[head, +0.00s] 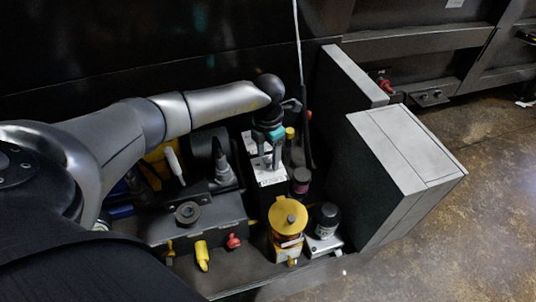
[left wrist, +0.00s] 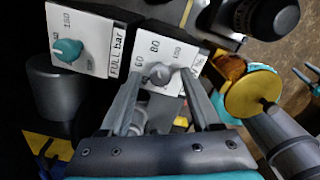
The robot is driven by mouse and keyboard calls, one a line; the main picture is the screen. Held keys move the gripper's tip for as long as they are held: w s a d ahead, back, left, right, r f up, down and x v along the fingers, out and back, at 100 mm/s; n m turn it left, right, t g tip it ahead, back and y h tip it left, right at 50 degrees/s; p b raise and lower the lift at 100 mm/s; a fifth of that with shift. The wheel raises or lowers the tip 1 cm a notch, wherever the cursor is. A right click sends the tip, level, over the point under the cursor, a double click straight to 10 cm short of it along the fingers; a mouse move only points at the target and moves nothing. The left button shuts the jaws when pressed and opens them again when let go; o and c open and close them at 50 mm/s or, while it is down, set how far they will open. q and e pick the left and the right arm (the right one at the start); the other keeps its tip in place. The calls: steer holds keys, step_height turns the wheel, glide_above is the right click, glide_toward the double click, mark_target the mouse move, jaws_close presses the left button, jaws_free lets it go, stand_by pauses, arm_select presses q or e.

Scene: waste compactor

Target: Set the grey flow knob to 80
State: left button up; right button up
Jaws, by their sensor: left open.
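The grey flow knob (left wrist: 161,74) sits on a white dial plate (left wrist: 180,40) marked 60, 80 and 100 with a % sign. I cannot tell clearly which mark its pointer faces. My left gripper (left wrist: 160,78) is open, with one finger on each side of the knob; I cannot tell whether they touch it. In the head view my left gripper (head: 268,160) points down over the white plate (head: 270,178), and the knob is hidden there. My right gripper is not in view.
A teal knob (left wrist: 68,51) on a "FULL bar" plate (left wrist: 97,27) stands close on the left. A yellow-capped part (head: 288,214) and a black-capped part (head: 327,216) stand in front. A large grey box (head: 385,180) blocks the right side.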

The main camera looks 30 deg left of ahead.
mark_target(268, 159)
arm_select(q)
step_height(268, 159, up, 7)
steer(key=shift+f+p, duration=0.15)
steer(key=shift+p, duration=0.95)
steer(key=shift+r, duration=0.4)
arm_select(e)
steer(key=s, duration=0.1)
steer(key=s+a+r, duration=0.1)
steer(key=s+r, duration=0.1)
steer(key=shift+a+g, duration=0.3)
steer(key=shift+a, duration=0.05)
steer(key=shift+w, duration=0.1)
